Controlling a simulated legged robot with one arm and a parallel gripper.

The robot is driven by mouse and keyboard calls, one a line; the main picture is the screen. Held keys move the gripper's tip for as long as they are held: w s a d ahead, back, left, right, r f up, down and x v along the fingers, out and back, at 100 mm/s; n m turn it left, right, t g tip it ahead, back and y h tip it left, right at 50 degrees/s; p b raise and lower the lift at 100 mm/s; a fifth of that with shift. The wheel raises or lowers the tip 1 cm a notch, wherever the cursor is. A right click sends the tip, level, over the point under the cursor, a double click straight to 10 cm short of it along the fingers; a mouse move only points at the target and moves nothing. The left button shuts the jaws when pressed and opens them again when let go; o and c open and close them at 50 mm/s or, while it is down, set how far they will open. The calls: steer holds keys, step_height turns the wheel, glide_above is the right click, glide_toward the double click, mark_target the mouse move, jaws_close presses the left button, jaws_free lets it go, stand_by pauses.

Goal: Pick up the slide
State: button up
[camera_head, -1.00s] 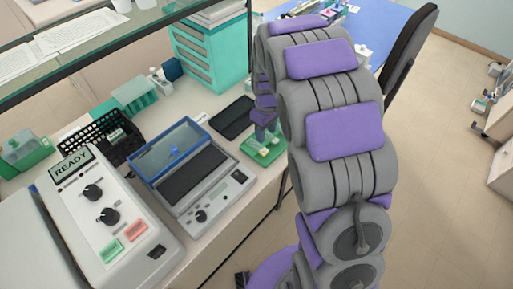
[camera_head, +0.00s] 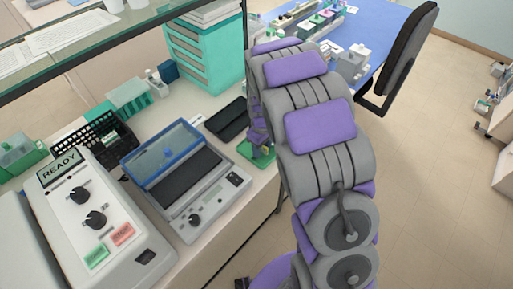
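My arm reaches down along the counter's right edge. My gripper (camera_head: 259,147) is small in view, partly hidden behind my own arm. It points down at a small green tray (camera_head: 246,151) and overlaps it in the picture. Whether the fingers touch anything there cannot be told, nor whether they are open or shut. I cannot make out a slide; one on the tray may be hidden by the gripper or too small to see.
A black flat pad (camera_head: 227,118) lies behind the tray. A device with a blue lid (camera_head: 163,150) and a white machine reading READY (camera_head: 118,205) stand left. Teal drawers (camera_head: 205,55) stand at the back. A dark chair (camera_head: 408,50) is at right.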

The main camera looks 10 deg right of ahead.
steer(key=shift+a, duration=1)
steer(key=c, duration=0.4)
steer(key=shift+a, duration=0.1)
steer(key=shift+c, duration=1.6)
steer(key=shift+d, duration=0.9)
jaws_close()
steer(key=shift+a+r, duration=0.15)
steer(key=shift+a, duration=0.2)
steer(key=shift+a+r, duration=0.25)
steer(key=shift+r, duration=0.05)
steer(key=shift+w+d+r+m+p, duration=0.25)
steer(key=shift+r+m+p, duration=0.15)
steer(key=shift+r+m, duration=0.9)
steer(key=shift+w+d+r+m+p, duration=0.2)
steer(key=shift+r+m+p, duration=0.25)
steer(key=shift+r+m, duration=0.8)
steer(key=shift+w+d+r+m+p, duration=0.15)
steer(key=shift+w+r+m+p, duration=0.2)
steer(key=shift+r+m, duration=0.95)
